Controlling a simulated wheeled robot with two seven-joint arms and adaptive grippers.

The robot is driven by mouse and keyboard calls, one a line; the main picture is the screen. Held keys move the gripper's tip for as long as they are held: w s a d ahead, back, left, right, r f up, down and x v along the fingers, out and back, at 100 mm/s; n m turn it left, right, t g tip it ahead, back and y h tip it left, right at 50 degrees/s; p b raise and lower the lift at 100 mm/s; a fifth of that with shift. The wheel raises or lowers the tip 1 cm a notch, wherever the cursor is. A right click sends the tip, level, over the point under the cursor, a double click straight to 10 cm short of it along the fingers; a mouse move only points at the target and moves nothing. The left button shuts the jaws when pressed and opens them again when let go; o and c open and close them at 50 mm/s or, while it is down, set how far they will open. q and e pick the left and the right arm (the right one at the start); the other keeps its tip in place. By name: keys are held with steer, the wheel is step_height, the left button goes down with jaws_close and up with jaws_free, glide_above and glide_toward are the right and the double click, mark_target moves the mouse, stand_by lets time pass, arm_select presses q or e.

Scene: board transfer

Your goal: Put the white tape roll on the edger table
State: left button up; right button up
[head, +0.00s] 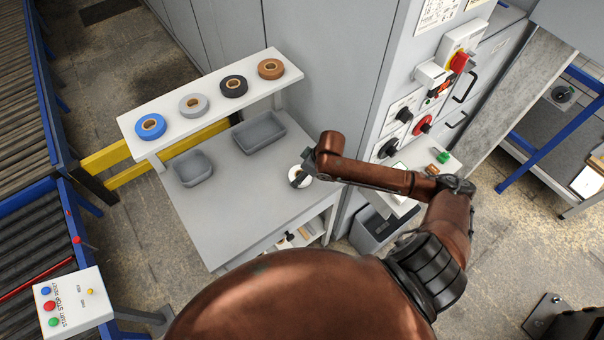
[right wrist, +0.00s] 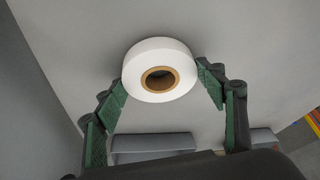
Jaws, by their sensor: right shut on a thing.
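The white tape roll (head: 301,184) is at the right side of the grey table (head: 225,215), which stands against the grey machine cabinet. In the right wrist view the white tape roll (right wrist: 149,53) shows its brown core, and a finger is on each side of it. My right gripper (head: 299,177) is shut on the roll; it also shows in the right wrist view (right wrist: 164,77). The roll is over the tabletop, but I cannot tell whether it touches it. My arm hides part of the roll in the head view. My left gripper is not in view.
A raised shelf (head: 210,98) behind the table holds a blue roll (head: 150,127), a grey roll (head: 193,105), a black roll (head: 233,87) and a brown roll (head: 270,69). Two grey bins (head: 192,181) stand below it. The front of the tabletop is clear. The cabinet's control panel (head: 403,112) is close to my arm.

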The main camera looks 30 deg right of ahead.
steer(key=shift+f, duration=0.2)
steer(key=o, duration=1.2)
steer(key=p+v, duration=0.1)
steer(key=v, duration=1.1)
steer(key=shift+d, duration=0.1)
